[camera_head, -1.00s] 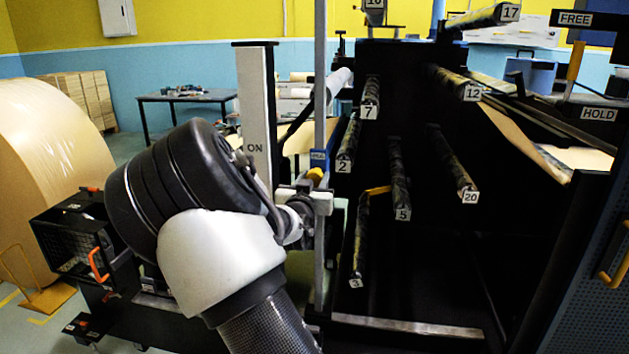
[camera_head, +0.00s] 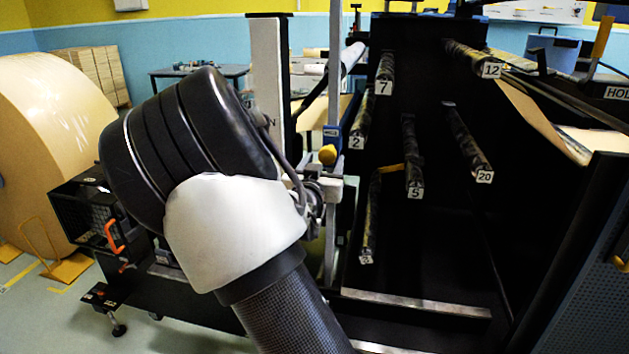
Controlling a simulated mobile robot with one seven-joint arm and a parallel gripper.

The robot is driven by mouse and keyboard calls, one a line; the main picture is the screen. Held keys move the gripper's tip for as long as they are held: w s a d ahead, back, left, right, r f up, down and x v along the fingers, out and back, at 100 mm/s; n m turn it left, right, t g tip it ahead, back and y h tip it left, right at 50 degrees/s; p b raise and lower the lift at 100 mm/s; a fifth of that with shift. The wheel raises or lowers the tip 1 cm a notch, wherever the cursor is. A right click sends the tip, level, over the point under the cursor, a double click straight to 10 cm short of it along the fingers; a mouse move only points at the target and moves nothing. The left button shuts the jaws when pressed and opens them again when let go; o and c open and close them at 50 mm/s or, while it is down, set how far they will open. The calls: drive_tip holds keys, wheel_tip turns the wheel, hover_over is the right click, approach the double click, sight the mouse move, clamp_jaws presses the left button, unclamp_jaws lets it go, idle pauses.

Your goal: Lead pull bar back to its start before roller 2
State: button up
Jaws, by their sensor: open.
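Roller 2 (camera_head: 362,118) is a dark rod with a white number tag, right of a grey upright post (camera_head: 335,75). A blue label and a yellow knob (camera_head: 328,154) sit on the post, just below left of roller 2's tag. A short yellow bar (camera_head: 389,168) shows between rollers 3 and 5; I cannot tell whether it or the knob belongs to the pull bar. My gripper (camera_head: 322,190) is open, mostly hidden behind my black and white wrist, close to the post below the knob. I cannot tell whether it touches anything.
Roller 7 (camera_head: 384,70), roller 5 (camera_head: 411,150), roller 3 (camera_head: 370,225) and roller 20 (camera_head: 466,140) jut from the dark machine frame. A white post (camera_head: 266,70) stands behind my wrist. A large kraft roll (camera_head: 50,150) is at left.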

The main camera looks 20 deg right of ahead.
drive_tip(key=p+v, duration=0.1)
drive_tip(key=v, duration=1.2)
drive_tip(key=shift+p, duration=0.3)
